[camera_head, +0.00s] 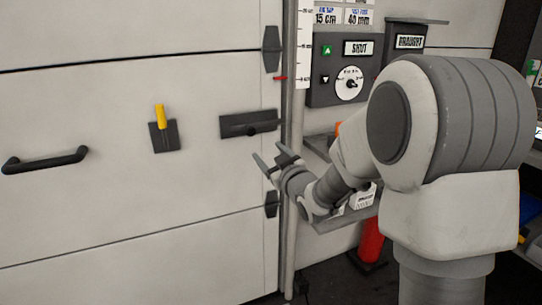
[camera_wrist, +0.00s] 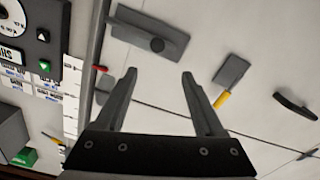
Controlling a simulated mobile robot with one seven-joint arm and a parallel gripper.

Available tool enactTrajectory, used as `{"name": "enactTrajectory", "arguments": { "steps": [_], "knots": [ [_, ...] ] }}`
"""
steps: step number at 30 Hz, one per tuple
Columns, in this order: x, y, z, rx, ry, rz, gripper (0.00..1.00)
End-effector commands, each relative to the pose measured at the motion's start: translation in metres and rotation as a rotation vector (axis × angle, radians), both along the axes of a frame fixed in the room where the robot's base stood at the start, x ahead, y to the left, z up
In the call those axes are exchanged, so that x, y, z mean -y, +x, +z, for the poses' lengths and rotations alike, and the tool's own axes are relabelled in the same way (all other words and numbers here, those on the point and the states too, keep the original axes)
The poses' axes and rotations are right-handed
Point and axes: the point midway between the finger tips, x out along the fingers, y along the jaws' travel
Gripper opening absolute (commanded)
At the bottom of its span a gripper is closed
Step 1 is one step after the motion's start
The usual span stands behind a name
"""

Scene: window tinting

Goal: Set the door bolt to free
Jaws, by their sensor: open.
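The door bolt (camera_head: 250,124) looks like a dark horizontal plate with a round knob, at the right edge of the pale door (camera_head: 90,110). In the wrist view the bolt (camera_wrist: 135,31) lies beyond my fingertips, with its knob (camera_wrist: 157,45) near the middle of the plate. My gripper (camera_head: 272,161) is open and empty, below and slightly right of the bolt in the head view. In the wrist view the two fingers of my gripper (camera_wrist: 158,76) are spread wide, pointing toward the door and apart from the bolt. Lettering for the bolt's setting is not visible.
A plate with a yellow lever (camera_head: 160,118) and a dark bar handle (camera_head: 45,160) are on the door, left of the bolt. A grey upright pipe (camera_head: 289,80) runs beside the door edge. A control box (camera_head: 330,92) with a dial stands right of it.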

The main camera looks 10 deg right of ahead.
Motion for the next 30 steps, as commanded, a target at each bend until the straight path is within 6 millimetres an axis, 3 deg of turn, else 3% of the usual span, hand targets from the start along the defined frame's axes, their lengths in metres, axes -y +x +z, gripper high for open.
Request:
{"name": "enactTrajectory", "arguments": {
  "steps": [20, 26, 30],
  "knots": [
    [0.002, -0.002, 0.003, -0.015, -0.005, -0.013, 0.7],
    [0.023, -0.028, 0.018, -0.149, -0.031, -0.106, 0.7],
    [0.044, -0.065, 0.023, -0.298, -0.036, -0.198, 0.7]
  ]
}}
